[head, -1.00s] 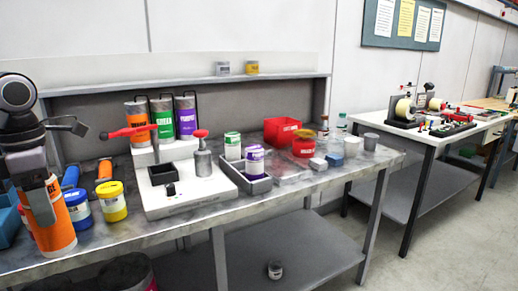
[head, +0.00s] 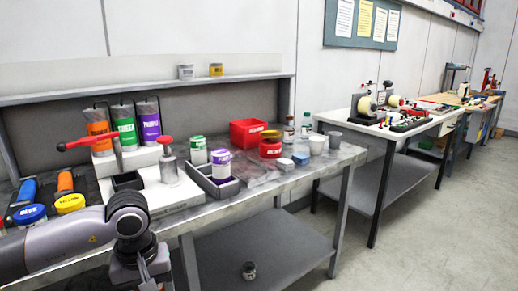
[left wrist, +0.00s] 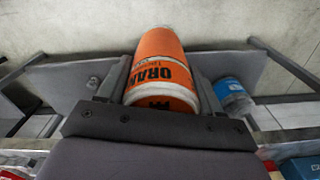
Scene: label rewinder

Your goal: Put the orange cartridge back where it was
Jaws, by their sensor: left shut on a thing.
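The orange cartridge (left wrist: 160,75) with dark lettering shows in the left wrist view, between the two fingers of my left gripper (left wrist: 162,85), which is shut on it. In the head view my left gripper (head: 148,278) is at the bottom edge, in front of the workbench. The held cartridge is not clearly visible there. A dispenser stand on the bench holds an orange canister (head: 98,137), a green one (head: 124,130) and a purple one (head: 149,124). My right gripper is not in view.
A second table (head: 429,131) stands right. Open floor (head: 405,235) lies at lower right.

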